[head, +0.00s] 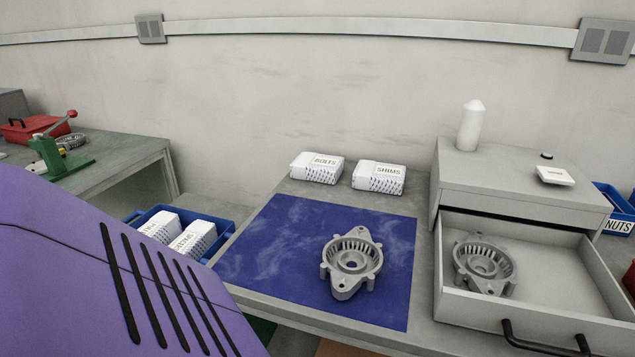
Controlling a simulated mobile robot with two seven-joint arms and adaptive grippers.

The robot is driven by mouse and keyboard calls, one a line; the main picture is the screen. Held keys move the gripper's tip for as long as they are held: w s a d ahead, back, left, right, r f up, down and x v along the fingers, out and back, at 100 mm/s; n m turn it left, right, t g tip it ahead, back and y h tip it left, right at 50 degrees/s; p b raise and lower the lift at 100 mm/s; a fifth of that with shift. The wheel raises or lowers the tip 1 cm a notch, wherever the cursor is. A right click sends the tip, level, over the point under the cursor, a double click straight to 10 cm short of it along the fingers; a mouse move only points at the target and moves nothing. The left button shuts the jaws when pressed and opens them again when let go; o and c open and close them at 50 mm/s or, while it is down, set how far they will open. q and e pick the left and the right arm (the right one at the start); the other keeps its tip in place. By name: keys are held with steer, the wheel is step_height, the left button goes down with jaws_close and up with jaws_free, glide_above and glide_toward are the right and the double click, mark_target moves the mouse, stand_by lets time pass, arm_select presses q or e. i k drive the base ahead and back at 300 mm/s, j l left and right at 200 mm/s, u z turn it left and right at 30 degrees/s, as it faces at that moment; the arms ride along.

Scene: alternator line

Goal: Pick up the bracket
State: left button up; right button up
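A grey alternator bracket (351,262) lies on the blue mat (286,232) on the workbench. It is a round slotted housing with lugs. A second, similar grey bracket (483,264) lies inside the open drawer (551,282) at the right. Neither of my grippers shows in the head view. A large purple panel fills the lower left and hides what is behind it. No gripper is seen at either bracket.
White boxes labelled bolts (316,167) and shims (379,177) stand behind the mat. A blue bin (226,230) with white boxes is left of it. A white bottle (470,127) stands on the grey drawer cabinet (511,176). The drawer's black handle (546,343) sticks out in front.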

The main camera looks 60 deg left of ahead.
mark_target(345, 280)
steer(key=i+j+u, duration=0.1)
steer(key=u, duration=0.35)
steer(key=i+j+u, duration=0.1)
steer(key=u, duration=0.3)
steer(key=i+j+u, duration=0.15)
steer(key=u, duration=0.3)
steer(key=i+j, duration=0.1)
steer(key=k, duration=0.5)
steer(key=i, duration=0.5)
